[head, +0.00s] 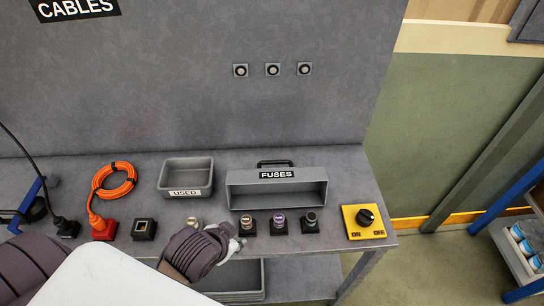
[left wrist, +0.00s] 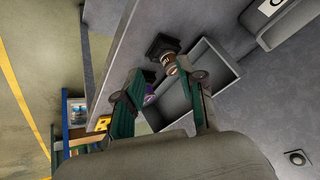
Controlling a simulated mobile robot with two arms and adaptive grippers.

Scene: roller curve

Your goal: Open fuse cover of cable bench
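The grey fuse cover (head: 309,199), with a FUSES label and a black handle on top, stands at the back of the bench top, its hollow side facing front. Several fuses in black sockets sit uncovered in front of it: a brownish one (head: 247,222), a purple one (head: 279,220) and a dark one (head: 310,220). My left gripper (head: 235,240) is at the leftmost fuse. In the left wrist view its fingers (left wrist: 157,82) are apart, with the brown fuse (left wrist: 170,65) near one fingertip; contact is unclear. The cover's hollow (left wrist: 222,72) lies beyond. My right gripper is out of view.
A USED tray (head: 186,166) stands left of the cover. An orange cable (head: 104,203) and an empty black socket (head: 144,229) lie farther left. A yellow ON/OFF switch (head: 363,222) is at the right end. A grey panel (head: 210,80) rises behind the bench.

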